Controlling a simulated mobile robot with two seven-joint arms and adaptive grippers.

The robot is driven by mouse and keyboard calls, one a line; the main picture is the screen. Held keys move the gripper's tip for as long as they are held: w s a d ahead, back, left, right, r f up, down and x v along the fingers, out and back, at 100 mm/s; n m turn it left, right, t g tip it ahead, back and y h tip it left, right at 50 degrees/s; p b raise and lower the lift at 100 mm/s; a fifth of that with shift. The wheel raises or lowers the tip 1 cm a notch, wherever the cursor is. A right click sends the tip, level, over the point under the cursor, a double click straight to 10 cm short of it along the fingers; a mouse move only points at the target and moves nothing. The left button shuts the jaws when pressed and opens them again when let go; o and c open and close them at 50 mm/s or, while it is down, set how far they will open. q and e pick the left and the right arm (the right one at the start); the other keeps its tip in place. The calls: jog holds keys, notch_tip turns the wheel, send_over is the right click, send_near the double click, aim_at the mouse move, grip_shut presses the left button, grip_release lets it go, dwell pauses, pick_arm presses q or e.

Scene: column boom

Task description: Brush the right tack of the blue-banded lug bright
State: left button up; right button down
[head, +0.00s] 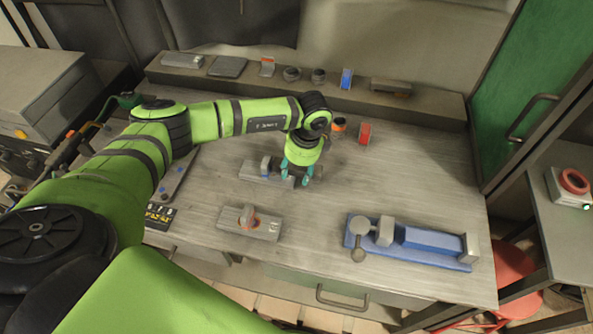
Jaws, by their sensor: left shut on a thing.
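The blue-banded lug (265,166) stands on a flat grey plate (252,176) in the middle of the bench. My left gripper (299,179), with teal fingers, points down over the right end of that plate, just right of the lug. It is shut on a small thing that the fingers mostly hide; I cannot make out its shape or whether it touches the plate. The right tack is hidden by the gripper. A second lug (246,216), with an orange band, stands on another grey plate (267,228) nearer the front. My right gripper is out of view.
A blue fixture with grey blocks (427,238) stands at the front right. A red block (365,133) and a dark cup with orange (338,125) stand behind the gripper. Several small parts line the back ledge (435,103). The bench between plates and fixture is clear.

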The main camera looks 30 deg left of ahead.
pick_arm(q)
jog(key=shift+s+d+p, duration=0.1)
jog(key=shift+s+p, duration=0.4)
jog(key=shift+s, duration=0.05)
jog(key=shift+s+d+p, duration=0.15)
jog(key=shift+s+p, duration=0.25)
jog(key=shift+s, duration=0.2)
jog(key=shift+w+a+f+b, duration=0.15)
jog(key=shift+w+a+b, duration=0.05)
jog(key=shift+w+b, duration=0.6)
jog(key=shift+w+a, duration=0.1)
jog(key=shift+w, duration=0.4)
jog(key=shift+s+r, duration=0.2)
jog(key=shift+s, duration=0.05)
jog(key=shift+s+p, duration=0.3)
jog(key=shift+s, duration=0.1)
